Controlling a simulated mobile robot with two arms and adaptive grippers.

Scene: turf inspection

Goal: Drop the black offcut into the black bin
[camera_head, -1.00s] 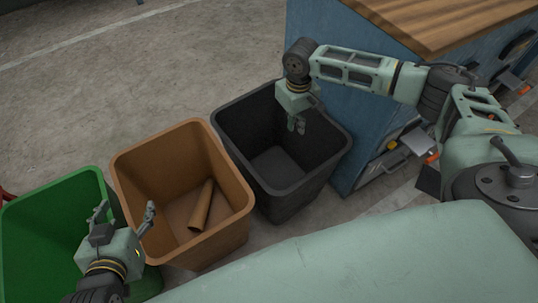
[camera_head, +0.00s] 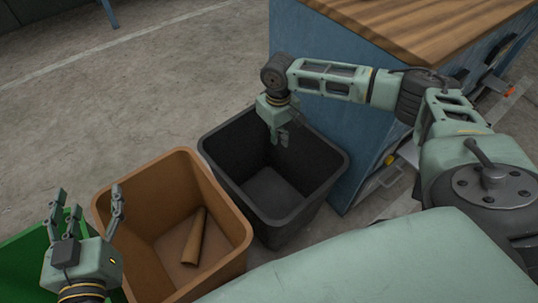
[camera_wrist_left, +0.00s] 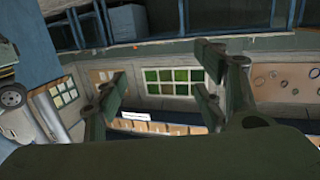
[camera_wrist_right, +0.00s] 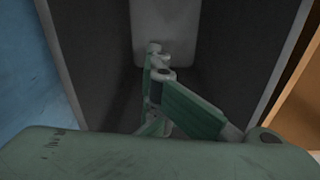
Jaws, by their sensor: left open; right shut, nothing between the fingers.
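The black bin (camera_head: 322,163) stands at the middle of the head view, against the blue bench. Its visible floor looks bare, and I see no black offcut in any view. My right gripper (camera_head: 281,138) points down into the mouth of the black bin, shut and empty. The right wrist view shows its closed fingers (camera_wrist_right: 157,65) between the dark bin walls (camera_wrist_right: 97,50). My left gripper (camera_head: 88,203) is open and empty, fingers up, above the green and brown bins. In the left wrist view its fingers (camera_wrist_left: 160,90) are spread apart.
A brown bin (camera_head: 150,195) holding a brown tube (camera_head: 195,236) stands left of the black bin. A green bin (camera_head: 25,250) is at the far left. A blue bench with a wooden top (camera_head: 420,25) stands behind right. Open floor lies at the back left.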

